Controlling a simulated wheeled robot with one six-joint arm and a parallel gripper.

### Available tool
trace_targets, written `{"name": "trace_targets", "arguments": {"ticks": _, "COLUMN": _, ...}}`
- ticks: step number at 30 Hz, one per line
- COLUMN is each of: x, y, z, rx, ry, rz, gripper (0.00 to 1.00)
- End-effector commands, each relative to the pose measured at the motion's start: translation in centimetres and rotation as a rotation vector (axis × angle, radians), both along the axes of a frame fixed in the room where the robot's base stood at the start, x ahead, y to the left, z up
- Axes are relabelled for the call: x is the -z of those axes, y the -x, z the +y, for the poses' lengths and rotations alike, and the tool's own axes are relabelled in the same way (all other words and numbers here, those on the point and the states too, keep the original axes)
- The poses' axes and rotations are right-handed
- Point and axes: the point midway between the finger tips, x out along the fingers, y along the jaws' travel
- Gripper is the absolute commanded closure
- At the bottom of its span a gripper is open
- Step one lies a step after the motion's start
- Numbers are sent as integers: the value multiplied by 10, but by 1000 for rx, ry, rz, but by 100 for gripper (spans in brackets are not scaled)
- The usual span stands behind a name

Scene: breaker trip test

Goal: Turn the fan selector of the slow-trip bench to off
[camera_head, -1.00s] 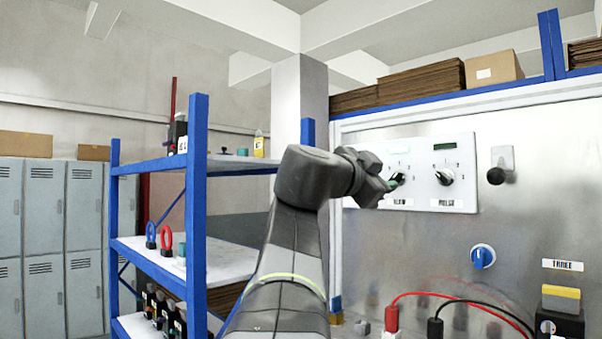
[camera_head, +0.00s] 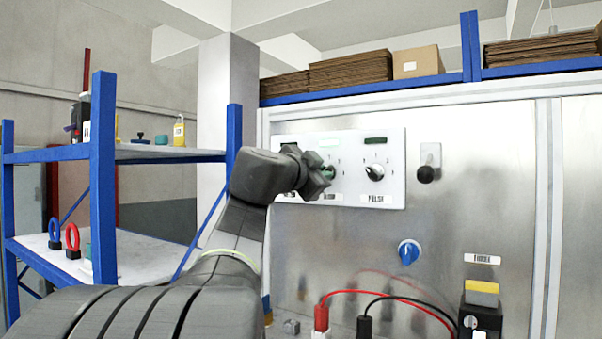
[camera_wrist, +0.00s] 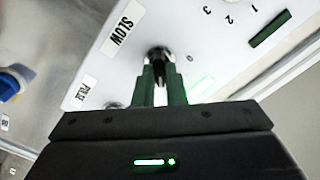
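The white control panel (camera_head: 393,150) on the metal bench front carries dark knobs with number scales and small green displays. In the wrist view, the knob (camera_wrist: 159,54) beside the SLOW label (camera_wrist: 123,29) is between the green fingers of my gripper (camera_wrist: 161,82). The fingers close in on its dark bar, with little gap showing. In the head view my gripper (camera_head: 327,173) is at the panel and hides most of this knob. To its right is the PULSE knob (camera_head: 375,172). A blue knob (camera_head: 409,252) sits lower on the bench. I cannot read a fan label.
A black hook-like part (camera_head: 427,172) sticks out right of the panel. Red (camera_head: 321,317) and black (camera_head: 364,326) plugs with cables are below, near a yellow-topped block (camera_head: 482,292). A blue-framed shelf (camera_head: 102,180) stands left of my arm.

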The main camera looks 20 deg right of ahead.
Motion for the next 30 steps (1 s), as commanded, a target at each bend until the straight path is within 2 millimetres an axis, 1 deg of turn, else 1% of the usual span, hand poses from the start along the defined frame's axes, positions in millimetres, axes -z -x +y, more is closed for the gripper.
{"name": "trace_targets", "arguments": {"ticks": 8, "x": 1, "y": 0, "z": 0, "rx": 0, "ry": 9, "rz": 12, "gripper": 100}}
{"name": "trace_targets", "arguments": {"ticks": 14, "x": 3, "y": 0, "z": 0, "rx": 0, "ry": 58, "rz": 67, "gripper": 100}}
{"name": "trace_targets", "arguments": {"ticks": 20, "x": 4, "y": -1, "z": 1, "rx": -2, "ry": 155, "rz": 175, "gripper": 100}}
{"name": "trace_targets", "arguments": {"ticks": 30, "x": 3, "y": -1, "z": 1, "rx": 0, "ry": 367, "rz": 415, "gripper": 100}}
